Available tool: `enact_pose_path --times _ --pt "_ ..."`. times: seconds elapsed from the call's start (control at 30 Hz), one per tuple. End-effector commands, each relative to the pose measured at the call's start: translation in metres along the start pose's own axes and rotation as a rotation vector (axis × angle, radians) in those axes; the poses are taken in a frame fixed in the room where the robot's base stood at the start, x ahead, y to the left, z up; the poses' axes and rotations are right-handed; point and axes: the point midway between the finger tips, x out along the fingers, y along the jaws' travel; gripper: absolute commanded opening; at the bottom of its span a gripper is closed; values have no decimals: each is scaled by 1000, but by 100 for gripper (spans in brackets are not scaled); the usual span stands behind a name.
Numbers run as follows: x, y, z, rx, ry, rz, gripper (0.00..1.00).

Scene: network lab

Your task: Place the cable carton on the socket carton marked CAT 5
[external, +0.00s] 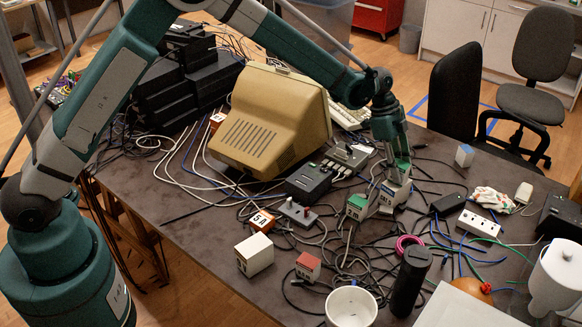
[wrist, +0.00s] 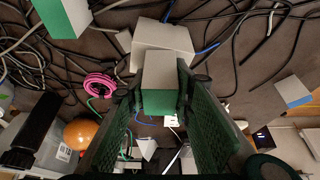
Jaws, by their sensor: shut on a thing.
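My gripper (external: 397,172) is shut on a small grey-white carton with a green face, which I take for the cable carton (wrist: 160,92); it sits between the fingers in the wrist view. Just below it in the external view is a white carton with blue on it (external: 393,193). In the wrist view a wider pale carton (wrist: 163,38) shows right behind the held one, partly covered by it. I cannot tell whether they touch. No CAT 5 marking is legible, so I cannot tell which carton is the socket carton.
A green-topped carton (external: 357,207) stands left of the gripper. A red carton (external: 308,266), a white carton (external: 254,254) and an orange 5A box (external: 262,221) stand nearer. Cables cover the table.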

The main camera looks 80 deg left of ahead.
Motion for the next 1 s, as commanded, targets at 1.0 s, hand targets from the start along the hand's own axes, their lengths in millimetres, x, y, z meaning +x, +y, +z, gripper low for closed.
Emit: enact_pose_path --times 1.0 --pt "-13 0 0 -1 0 0 39"
